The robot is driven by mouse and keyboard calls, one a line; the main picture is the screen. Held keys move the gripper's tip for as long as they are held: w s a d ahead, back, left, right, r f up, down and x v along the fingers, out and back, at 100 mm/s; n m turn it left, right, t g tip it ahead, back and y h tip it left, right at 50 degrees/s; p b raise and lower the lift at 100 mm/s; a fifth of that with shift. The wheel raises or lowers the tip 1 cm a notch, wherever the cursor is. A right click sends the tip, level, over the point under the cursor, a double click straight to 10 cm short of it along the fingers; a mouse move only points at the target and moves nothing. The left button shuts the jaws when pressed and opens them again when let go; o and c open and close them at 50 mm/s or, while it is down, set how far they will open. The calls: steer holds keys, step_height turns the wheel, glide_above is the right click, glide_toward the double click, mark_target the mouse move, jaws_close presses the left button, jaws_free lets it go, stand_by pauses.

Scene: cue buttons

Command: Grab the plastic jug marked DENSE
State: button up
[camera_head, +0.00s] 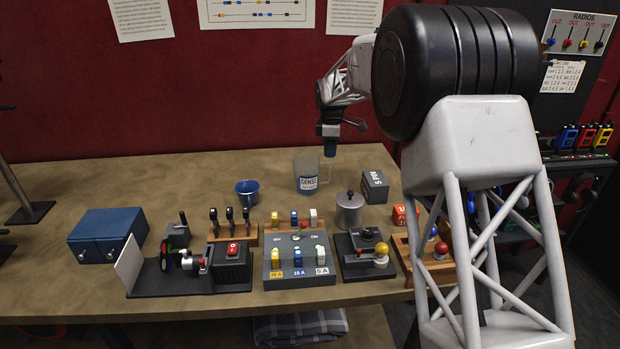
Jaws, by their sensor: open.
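A switch panel (297,258) and other devices fill the front. The back left table is clear.

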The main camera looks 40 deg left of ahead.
steer(key=shift+f, duration=1.3)
glide_above(330, 181)
steer(key=shift+w+a+f, duration=0.1)
steer(key=shift+a+f, duration=0.05)
steer(key=shift+f, duration=2.45)
jaws_close()
